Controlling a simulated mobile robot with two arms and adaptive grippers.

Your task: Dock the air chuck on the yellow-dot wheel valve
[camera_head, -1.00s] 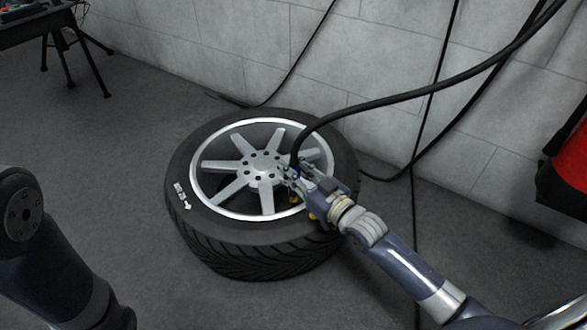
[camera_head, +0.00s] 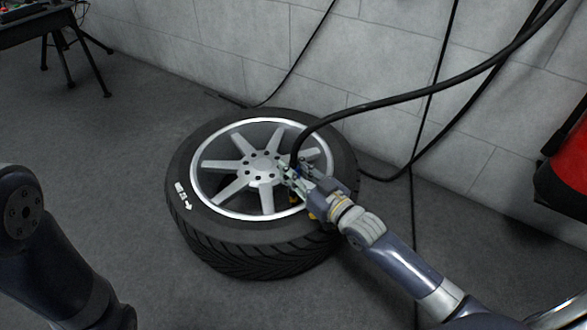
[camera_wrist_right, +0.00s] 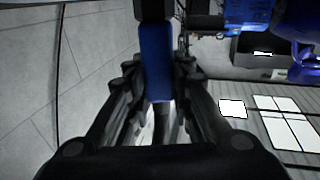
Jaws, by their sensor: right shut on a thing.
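The wheel (camera_head: 262,262) lies flat on the floor, its silver spoked rim (camera_head: 230,190) facing up. My right gripper (camera_head: 289,172) is over the right part of the rim, near the hub. It is shut on the air chuck, which is mostly hidden by the fingers in the head view. In the right wrist view the chuck shows as a blue body (camera_wrist_right: 156,62) between the fingers (camera_wrist_right: 158,105). A black hose (camera_head: 400,97) rises from the chuck. A small yellow spot (camera_head: 295,197) shows beside the gripper; the valve itself is hidden. My left gripper is out of view.
A grey block wall (camera_head: 370,50) stands behind the wheel, with dark cables hanging along it. A red object (camera_head: 565,180) is at the right edge. A dark table (camera_head: 35,25) stands at the far left. The floor left of the wheel is clear.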

